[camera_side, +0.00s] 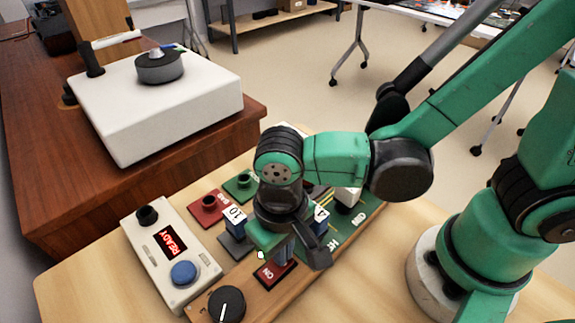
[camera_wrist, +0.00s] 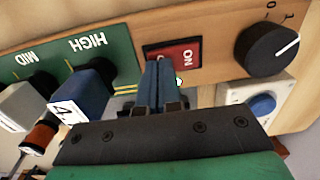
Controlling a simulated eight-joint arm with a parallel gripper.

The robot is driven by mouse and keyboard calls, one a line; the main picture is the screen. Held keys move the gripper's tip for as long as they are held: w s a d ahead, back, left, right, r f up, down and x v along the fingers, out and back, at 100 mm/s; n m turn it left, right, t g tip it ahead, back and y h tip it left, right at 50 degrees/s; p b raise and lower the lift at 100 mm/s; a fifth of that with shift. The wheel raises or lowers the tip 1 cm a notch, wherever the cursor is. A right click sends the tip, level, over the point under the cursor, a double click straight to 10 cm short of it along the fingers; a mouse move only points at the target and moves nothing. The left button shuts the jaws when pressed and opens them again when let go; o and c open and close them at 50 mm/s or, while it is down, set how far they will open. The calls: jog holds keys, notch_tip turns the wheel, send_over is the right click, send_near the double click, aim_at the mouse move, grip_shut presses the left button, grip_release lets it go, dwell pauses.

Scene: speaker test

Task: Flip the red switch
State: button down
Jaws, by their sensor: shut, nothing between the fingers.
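The red switch (camera_side: 275,273) is a red plate marked ON, set in a wooden panel; it also shows in the wrist view (camera_wrist: 186,55), in a dark frame. My gripper (camera_wrist: 161,66) is shut and empty, its blue fingers pointing at the switch. The fingertips cover the plate's left part in the wrist view. In the side view my gripper (camera_side: 284,256) is just above or at the plate. I cannot tell whether the tips touch it. The switch's lever is mostly hidden behind the fingers.
A black dial (camera_wrist: 268,48) is close beside the switch. A blue block marked 4 (camera_wrist: 83,95) stands on the other side, at HIGH, with a white block (camera_wrist: 20,105) at MID. A white box (camera_side: 170,252) shows READY and has a blue button (camera_side: 184,273).

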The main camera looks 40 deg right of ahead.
jog(key=shift+f, duration=0.2)
jog(key=shift+r, duration=3.55)
jog(key=w+d+r+t, duration=0.1)
jog(key=w+d+t, duration=0.2)
jog(key=d, duration=0.5)
jog(key=w+d+r+t, duration=0.2)
jog(key=w+d+t, duration=0.1)
jog(key=d, duration=0.5)
jog(key=shift+w+d+t, duration=0.35)
jog(key=shift+d+t, duration=0.05)
jog(key=shift+t, duration=0.2)
